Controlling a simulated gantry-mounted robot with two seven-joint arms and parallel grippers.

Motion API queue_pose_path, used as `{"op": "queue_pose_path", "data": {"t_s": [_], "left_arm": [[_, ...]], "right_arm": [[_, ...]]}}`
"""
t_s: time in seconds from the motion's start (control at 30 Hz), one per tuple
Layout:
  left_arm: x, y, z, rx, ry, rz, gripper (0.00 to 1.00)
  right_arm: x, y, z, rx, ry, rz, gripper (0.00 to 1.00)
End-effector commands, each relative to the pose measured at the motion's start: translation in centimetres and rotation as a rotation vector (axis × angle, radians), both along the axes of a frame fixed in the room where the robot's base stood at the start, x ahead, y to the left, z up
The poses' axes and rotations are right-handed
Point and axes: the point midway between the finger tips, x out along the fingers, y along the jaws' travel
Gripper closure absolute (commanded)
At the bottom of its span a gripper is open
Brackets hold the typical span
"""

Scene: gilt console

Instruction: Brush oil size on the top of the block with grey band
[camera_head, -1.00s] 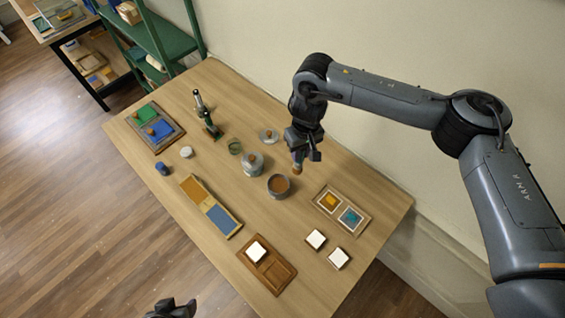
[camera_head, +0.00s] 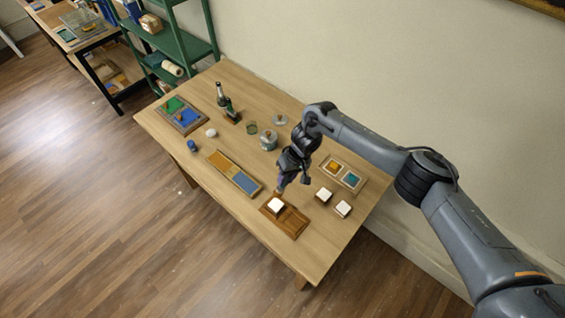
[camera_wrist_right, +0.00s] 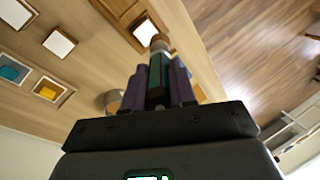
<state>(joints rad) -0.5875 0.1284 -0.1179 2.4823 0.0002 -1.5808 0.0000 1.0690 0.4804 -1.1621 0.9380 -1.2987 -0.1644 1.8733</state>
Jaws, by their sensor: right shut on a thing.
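My right gripper (camera_head: 284,178) is shut on a brush, and it also shows in the right wrist view (camera_wrist_right: 157,85). The brush has a green handle and a tan tip (camera_wrist_right: 160,42). A white-topped block (camera_head: 276,205) sits in the left part of a brown wooden tray (camera_head: 294,223). The brush tip is at the block's far edge in the head view and overlaps the block (camera_wrist_right: 146,31) in the wrist view; whether they touch I cannot tell. Two more white-topped blocks (camera_head: 324,194) (camera_head: 343,209) stand right of the tray. No grey band is clear on any block. My left gripper is out of view.
A pot (camera_wrist_right: 113,101) is partly hidden behind my gripper. A framed tray (camera_head: 343,173) with yellow and blue squares lies behind the blocks. A jar (camera_head: 268,140), a long two-coloured tray (camera_head: 234,172) and a bottle (camera_head: 221,95) stand to the left.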

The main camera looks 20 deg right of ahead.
Motion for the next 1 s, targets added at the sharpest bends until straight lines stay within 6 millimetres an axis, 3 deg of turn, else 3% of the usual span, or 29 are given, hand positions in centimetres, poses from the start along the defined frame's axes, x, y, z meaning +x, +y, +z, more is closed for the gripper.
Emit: {"op": "queue_pose_path", "data": {"t_s": [0.23, 0.7, 1.0], "left_arm": [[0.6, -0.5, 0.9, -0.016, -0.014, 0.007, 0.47], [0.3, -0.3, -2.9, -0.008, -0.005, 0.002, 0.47], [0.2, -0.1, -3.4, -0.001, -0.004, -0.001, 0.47]], "right_arm": [[-1.9, 0.1, -1.6, 0.035, -0.002, -0.003, 1.0], [-2.0, 0.1, -4.6, 0.047, -0.005, -0.003, 1.0], [-2.0, 0.2, -4.9, 0.048, -0.005, -0.002, 1.0]]}}
